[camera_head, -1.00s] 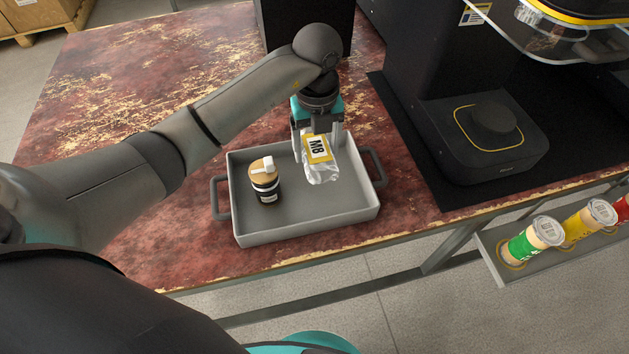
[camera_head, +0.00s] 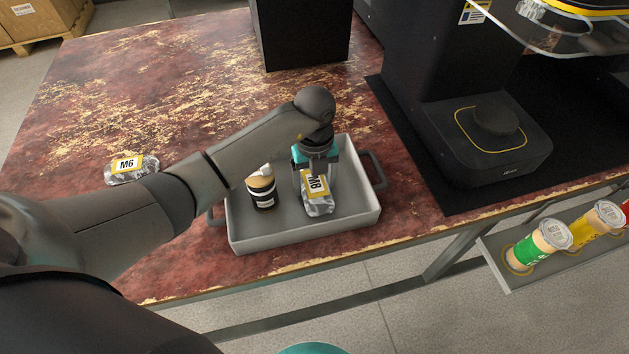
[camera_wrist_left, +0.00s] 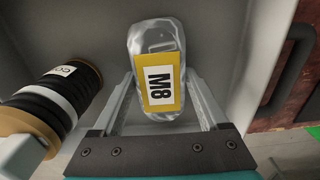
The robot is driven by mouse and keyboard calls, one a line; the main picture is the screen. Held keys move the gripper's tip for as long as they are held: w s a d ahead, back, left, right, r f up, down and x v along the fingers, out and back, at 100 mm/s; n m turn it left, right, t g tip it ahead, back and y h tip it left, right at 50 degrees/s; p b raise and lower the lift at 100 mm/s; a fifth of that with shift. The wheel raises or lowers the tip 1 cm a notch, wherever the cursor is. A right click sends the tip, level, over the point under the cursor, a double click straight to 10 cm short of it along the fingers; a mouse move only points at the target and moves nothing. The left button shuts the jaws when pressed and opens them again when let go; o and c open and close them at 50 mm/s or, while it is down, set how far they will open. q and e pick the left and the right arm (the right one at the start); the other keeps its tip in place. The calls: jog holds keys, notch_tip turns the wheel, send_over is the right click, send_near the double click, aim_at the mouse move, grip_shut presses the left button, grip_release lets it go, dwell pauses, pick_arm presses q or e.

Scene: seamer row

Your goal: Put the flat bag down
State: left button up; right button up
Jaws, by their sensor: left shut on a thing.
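The flat bag (camera_head: 317,207) is a clear, silvery bag with a yellow-edged white label reading M8. It also shows in the left wrist view (camera_wrist_left: 157,62), between the two fingers. My left gripper (camera_head: 316,178) is shut on it, inside the grey tray (camera_head: 305,243), in its right half. The bag is low in the tray; I cannot tell whether it touches the tray floor. My right gripper is not in view.
Another bag (camera_head: 131,168), labelled M6, lies on the table by my left arm. A black machine (camera_head: 480,130) stands at right; lidded canisters (camera_head: 538,245) stand on a side rack.

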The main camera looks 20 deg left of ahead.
aim_at(315, 182)
pick_arm(q)
jog(key=shift+f, duration=0.15)
jog(key=o, duration=1.4)
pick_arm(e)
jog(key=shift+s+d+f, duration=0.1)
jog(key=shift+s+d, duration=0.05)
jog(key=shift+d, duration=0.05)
pick_arm(q)
notch_tip(315, 182, up, 5)
jog(key=shift+r+p, duration=0.2)
jog(key=shift+p, duration=0.7)
notch_tip(315, 182, up, 7)
jog(key=p, duration=0.1)
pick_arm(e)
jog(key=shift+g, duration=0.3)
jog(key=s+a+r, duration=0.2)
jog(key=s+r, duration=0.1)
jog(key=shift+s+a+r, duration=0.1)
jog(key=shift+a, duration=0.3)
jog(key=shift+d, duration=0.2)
